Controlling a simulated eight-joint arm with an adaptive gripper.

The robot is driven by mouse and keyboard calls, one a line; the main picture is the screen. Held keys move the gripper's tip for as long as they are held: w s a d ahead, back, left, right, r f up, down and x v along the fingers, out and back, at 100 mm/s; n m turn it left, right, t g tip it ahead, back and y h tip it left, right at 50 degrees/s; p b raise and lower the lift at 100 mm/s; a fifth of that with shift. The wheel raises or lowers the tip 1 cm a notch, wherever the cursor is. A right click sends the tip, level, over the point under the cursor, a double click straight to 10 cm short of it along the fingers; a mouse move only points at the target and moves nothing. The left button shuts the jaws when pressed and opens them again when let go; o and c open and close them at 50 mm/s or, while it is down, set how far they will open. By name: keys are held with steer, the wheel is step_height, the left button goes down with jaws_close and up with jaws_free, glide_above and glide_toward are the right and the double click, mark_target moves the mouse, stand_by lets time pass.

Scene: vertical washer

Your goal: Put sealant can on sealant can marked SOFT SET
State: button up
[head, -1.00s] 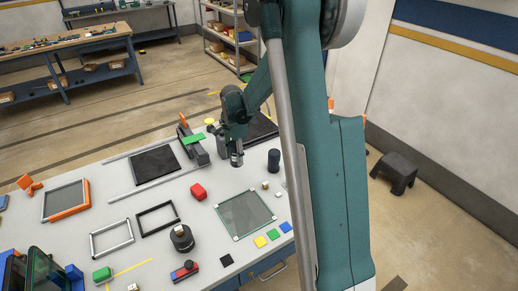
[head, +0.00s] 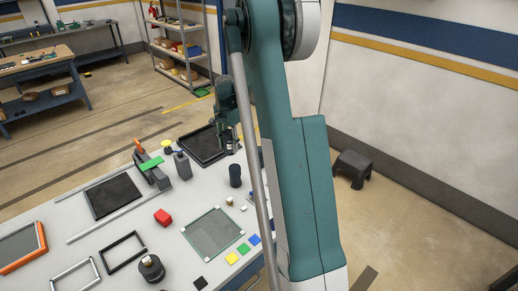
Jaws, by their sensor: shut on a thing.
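My gripper (head: 227,128) is in the head view, behind my silver rod and above the right edge of a black tray. It is shut on a small grey can-like thing (head: 231,147), partly hidden by the rod. A grey can with a narrow neck (head: 182,165) stands upright on the table, left of my gripper and beside the clamp-like tool. A dark navy can (head: 235,175) stands upright nearer the front, below my gripper in the picture. No label is readable, so I cannot tell which can is marked SOFT SET.
The black tray (head: 190,145) lies at the table's back. A clamp-like tool with a green piece (head: 151,168) and a yellow-topped thing (head: 167,144) are to its left.

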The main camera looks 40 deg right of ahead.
step_height(320, 180, up, 5)
steer(key=p, duration=0.2)
glide_above(259, 149)
steer(key=shift+s+r+n, duration=0.1)
steer(key=shift+r+n, duration=0.1)
steer(key=shift+n, duration=0.2)
steer(key=shift+f, duration=0.1)
steer(key=shift+f, duration=3.05)
steer(key=shift+a+f, duration=0.1)
steer(key=shift+f+p, duration=0.35)
steer(key=shift+f, duration=1.4)
steer(key=shift+f, duration=0.15)
steer(key=o, duration=1.1)
